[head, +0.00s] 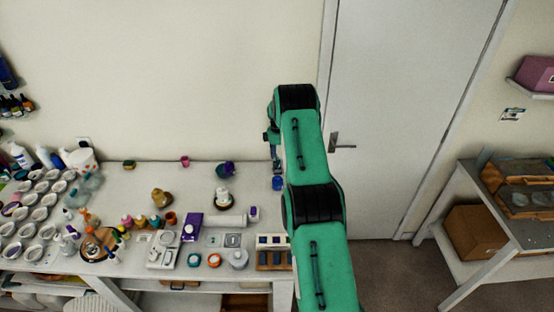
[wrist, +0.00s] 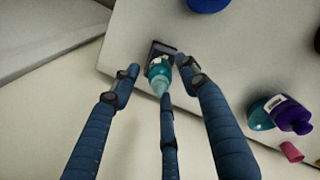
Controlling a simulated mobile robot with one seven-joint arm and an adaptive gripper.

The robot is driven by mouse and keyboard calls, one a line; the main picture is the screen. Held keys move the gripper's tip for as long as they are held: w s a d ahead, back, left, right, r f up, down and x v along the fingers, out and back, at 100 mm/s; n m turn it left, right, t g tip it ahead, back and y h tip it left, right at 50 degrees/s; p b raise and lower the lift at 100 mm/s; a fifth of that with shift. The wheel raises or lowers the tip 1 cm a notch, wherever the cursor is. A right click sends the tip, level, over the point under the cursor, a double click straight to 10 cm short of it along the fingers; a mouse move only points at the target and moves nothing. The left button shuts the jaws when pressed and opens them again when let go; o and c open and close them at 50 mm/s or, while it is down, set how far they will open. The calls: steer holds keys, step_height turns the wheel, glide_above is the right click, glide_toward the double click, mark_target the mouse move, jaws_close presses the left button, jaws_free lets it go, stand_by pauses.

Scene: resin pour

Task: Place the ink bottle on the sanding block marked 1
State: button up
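A small teal bottle (wrist: 157,70) with a pale nozzle and white label, apparently the ink bottle, is between my gripper's fingertips in the wrist view. Its base overlaps a dark, flat block (wrist: 160,47) at the table's edge, and it seems to stand on it. I cannot read a number on the block. My gripper (wrist: 160,73) has its fingers spread around the bottle, with a visible gap on the left side. In the head view my gripper (head: 272,145) is low at the table's back right, and the arm hides most of that spot.
A blue cup (head: 278,183) is close by. A purple and teal bottle (head: 225,170) and a pink cup (head: 185,160) stand farther left. A small yellowish-dark block (head: 129,165) lies at the back left. The table's left and front are crowded.

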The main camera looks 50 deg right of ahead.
steer(key=shift+r, duration=0.15)
step_height(320, 180, up, 12)
steer(key=b, duration=0.1)
stand_by(0.8)
steer(key=shift+r, duration=0.1)
stand_by(0.4)
